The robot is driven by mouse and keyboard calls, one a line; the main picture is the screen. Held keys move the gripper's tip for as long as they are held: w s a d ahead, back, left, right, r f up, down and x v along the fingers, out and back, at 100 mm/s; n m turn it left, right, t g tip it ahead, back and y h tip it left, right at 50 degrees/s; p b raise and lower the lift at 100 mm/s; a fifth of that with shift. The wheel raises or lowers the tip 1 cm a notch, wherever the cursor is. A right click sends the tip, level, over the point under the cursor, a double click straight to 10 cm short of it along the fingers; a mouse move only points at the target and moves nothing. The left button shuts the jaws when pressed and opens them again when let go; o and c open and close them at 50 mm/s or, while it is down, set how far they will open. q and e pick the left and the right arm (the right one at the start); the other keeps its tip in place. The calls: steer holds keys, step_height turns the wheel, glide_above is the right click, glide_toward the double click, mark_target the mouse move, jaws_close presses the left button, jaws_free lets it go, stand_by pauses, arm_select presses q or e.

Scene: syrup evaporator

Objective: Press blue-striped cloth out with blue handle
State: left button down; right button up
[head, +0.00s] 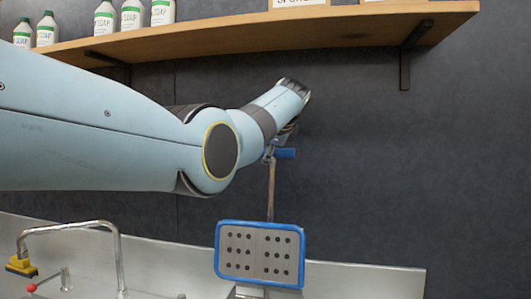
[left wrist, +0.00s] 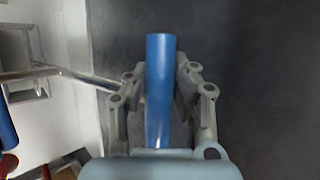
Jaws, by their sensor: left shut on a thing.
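The blue handle (head: 286,153) sits at the top of a thin metal rod (head: 271,190) in the head view. The rod runs down to a blue-rimmed grey plate (head: 260,254) with several dark holes. My left gripper (head: 279,148) is at the handle, partly hidden by my arm. In the left wrist view the blue handle (left wrist: 159,85) stands between the two fingers of my left gripper (left wrist: 160,72), which is shut on it. I cannot make out the blue-striped cloth in either view. My right gripper is not in view.
A wooden shelf (head: 250,38) with several soap bottles (head: 131,16) runs along the dark wall above my arm. A curved metal faucet (head: 118,250), a yellow-and-black piece (head: 20,266) and a red knob (head: 31,288) are at lower left. A metal back panel (head: 365,280) extends right.

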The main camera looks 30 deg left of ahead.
arm_select(q)
steer(key=shift+d+f, duration=0.4)
steer(key=shift+d, duration=0.1)
steer(key=c, duration=1.2)
jaws_free()
steer(key=shift+w, duration=0.1)
steer(key=shift+o, duration=0.8)
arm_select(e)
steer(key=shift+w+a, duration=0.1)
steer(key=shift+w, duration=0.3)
arm_select(q)
steer(key=shift+d+r, duration=0.15)
steer(key=shift+r, duration=0.2)
steer(key=v, duration=1.1)
steer(key=shift+s+a+r, duration=0.25)
steer(key=shift+a, duration=0.05)
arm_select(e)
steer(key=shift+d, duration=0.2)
arm_select(q)
steer(key=shift+a, duration=0.1)
